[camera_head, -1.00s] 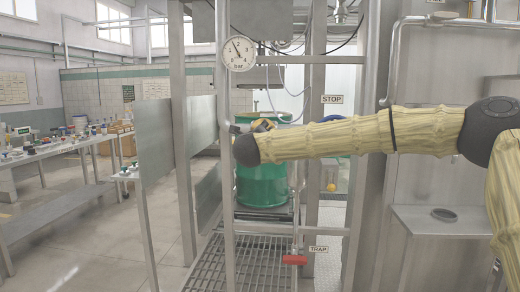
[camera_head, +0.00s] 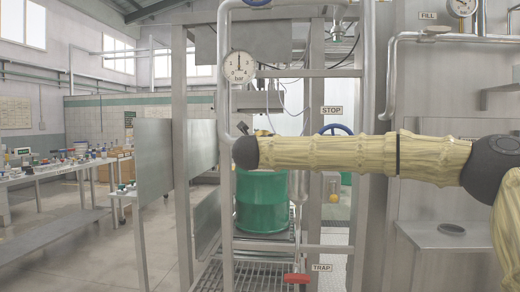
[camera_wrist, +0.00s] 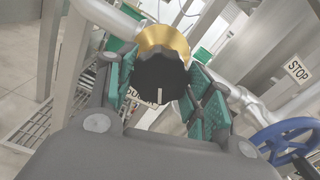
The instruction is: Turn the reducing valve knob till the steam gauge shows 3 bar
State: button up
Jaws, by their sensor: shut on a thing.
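The round white steam gauge (camera_head: 239,67), marked bar, hangs on the upright pipe in the head view. Its needle points about straight up, between the low numbers at left and the 4 at right; the exact reading is too small to tell. The black reducing valve knob (camera_wrist: 160,76) fills the middle of the wrist view, with a brass collar (camera_wrist: 165,40) behind it and a white mark toward the bottom. My gripper (camera_wrist: 161,88) is shut on the knob, its green pads on both sides. In the head view my wrist hides the knob and most of the gripper.
A green drum (camera_head: 262,205) stands behind the frame. A red TRAP handle (camera_head: 297,278) is low down. A blue handwheel (camera_wrist: 285,138) by the STOP sign (camera_wrist: 297,69) is close on the right. Steel uprights and pipes crowd the arm.

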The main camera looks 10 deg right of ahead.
jog(key=shift+f, duration=0.1)
jog(key=o, duration=1)
jog(key=v, duration=1.2)
